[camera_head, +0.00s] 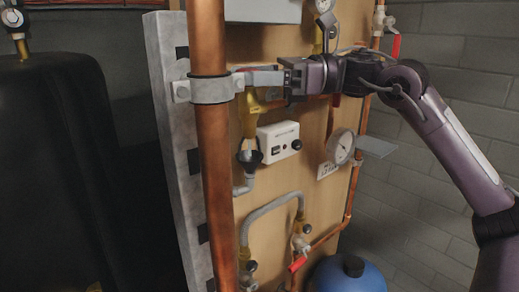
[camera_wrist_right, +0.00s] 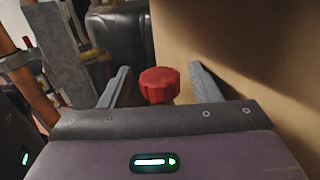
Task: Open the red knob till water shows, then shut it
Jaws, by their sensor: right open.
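The red knob (camera_wrist_right: 160,84) shows in the right wrist view, between the two grey fingers of my right gripper (camera_wrist_right: 160,72). The fingers are open, with a visible gap on each side of the knob. In the head view my right gripper (camera_head: 258,80) reaches in from the right across the board, just right of the thick copper pipe. It and the arm hide most of the knob there. A brass fitting (camera_head: 249,117) and a dark-rimmed funnel (camera_head: 249,157) sit below the gripper. I cannot make out any water. My left gripper is not in view in the head view.
The thick copper pipe (camera_head: 212,150) with its grey clamp (camera_head: 210,89) stands close to the fingertips. A white control box (camera_head: 279,142), a gauge (camera_head: 341,146) and a red-handled valve (camera_head: 298,263) are on the board. A dark tank (camera_head: 50,150) is at left, a blue vessel (camera_head: 346,275) below.

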